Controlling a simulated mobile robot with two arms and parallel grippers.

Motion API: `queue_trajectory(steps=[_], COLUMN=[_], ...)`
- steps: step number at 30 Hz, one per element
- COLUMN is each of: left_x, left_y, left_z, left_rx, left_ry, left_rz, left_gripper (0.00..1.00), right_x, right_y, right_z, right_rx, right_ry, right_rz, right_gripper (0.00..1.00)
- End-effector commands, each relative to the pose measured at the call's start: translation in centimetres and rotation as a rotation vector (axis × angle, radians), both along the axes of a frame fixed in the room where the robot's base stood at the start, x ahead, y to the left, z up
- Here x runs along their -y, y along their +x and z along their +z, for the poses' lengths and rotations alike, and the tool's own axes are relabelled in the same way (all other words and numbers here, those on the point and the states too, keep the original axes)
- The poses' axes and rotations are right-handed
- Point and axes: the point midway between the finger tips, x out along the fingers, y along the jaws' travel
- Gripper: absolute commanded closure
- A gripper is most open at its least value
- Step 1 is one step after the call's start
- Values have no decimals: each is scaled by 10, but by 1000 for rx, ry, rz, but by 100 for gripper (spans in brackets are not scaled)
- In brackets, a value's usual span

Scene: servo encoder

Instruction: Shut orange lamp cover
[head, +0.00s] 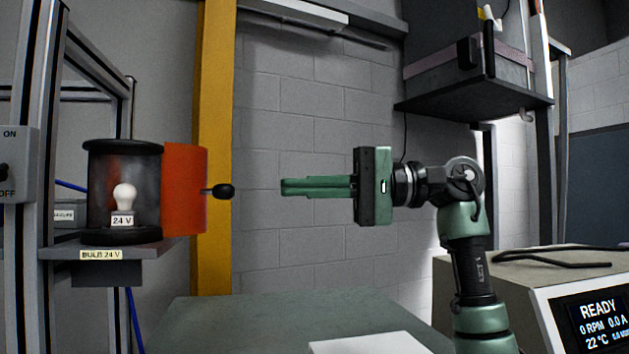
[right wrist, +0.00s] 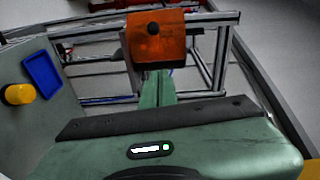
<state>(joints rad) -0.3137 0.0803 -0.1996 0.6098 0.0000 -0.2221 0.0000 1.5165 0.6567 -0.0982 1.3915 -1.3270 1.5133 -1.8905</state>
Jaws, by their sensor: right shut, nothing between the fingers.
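The orange lamp cover (head: 184,188) stands swung open at the right side of the dark round lamp housing (head: 122,236). A black knob (head: 223,191) sticks out to the right from the cover. A white bulb (head: 125,196) labelled 24 V is exposed inside the housing. My right gripper (head: 283,187) is shut and empty, pointing left at the knob's height with a gap between them. In the right wrist view the cover (right wrist: 157,45) and its knob (right wrist: 153,28) are ahead of the shut fingers (right wrist: 157,76). My left gripper is not in view.
The lamp sits on a grey shelf (head: 150,252) labelled BULB 24 V, on a metal frame. A yellow post (head: 217,80) rises behind the cover. A green table (head: 280,318) lies below. A device with a READY display (head: 598,318) is at the right.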

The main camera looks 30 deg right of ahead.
Motion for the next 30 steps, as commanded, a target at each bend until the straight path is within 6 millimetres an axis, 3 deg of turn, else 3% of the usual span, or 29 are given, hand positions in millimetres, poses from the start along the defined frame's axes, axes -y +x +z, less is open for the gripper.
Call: queue_trajectory(steps=[7,12,18,30], left_x=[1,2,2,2], left_y=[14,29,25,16], left_z=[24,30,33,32], left_rx=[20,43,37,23], left_ry=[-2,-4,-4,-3], left_rz=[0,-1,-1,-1], left_gripper=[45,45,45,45], right_x=[-51,-64,-72,-73], right_y=[22,2,-8,-10], right_z=[2,-1,-3,-4], right_rx=[-2,1,-1,-1], right_ry=[0,0,0,0], right_rz=[4,1,1,0], right_gripper=[100,100,100,100])
